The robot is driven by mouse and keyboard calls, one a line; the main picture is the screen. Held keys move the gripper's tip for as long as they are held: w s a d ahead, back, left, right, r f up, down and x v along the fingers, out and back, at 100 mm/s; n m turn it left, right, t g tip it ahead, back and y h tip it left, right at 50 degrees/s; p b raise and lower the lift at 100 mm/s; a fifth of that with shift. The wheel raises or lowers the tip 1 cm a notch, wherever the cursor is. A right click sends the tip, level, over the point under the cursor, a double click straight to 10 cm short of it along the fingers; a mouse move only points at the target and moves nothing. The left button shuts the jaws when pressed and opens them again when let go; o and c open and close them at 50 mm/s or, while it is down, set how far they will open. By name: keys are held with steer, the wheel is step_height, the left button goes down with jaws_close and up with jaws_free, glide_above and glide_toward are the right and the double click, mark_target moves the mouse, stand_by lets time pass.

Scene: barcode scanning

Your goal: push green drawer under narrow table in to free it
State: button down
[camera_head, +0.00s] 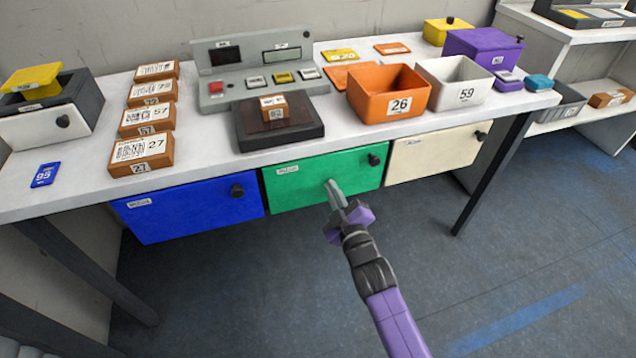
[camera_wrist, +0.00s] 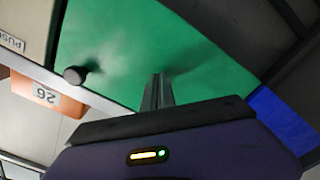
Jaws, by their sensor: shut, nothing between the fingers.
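The green drawer (camera_head: 300,187) hangs under the front of the narrow white table (camera_head: 215,142), between a blue drawer and a cream drawer. It has a dark round knob at its upper right and a small label at its upper left. My gripper (camera_head: 334,187) is in front of the lower middle of the green front, fingers together and empty. In the wrist view the closed fingertips (camera_wrist: 158,80) are at the green drawer front (camera_wrist: 135,45), with its knob (camera_wrist: 74,75) to their left. I cannot tell whether they touch it.
The blue drawer (camera_head: 190,208) is left of the green one and the cream drawer (camera_head: 432,152) is right of it. Dark table legs (camera_head: 492,175) stand at the sides. An orange bin (camera_head: 372,98) and a white bin (camera_head: 440,92) stand on the tabletop. The floor in front is clear.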

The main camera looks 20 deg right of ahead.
steer(key=shift+w, duration=0.4)
steer(key=shift+w, duration=0.2)
steer(key=shift+s, duration=0.1)
steer(key=s+b, duration=0.1)
steer(key=s, duration=1.1)
steer(key=shift+s+b, duration=0.4)
stand_by(0.4)
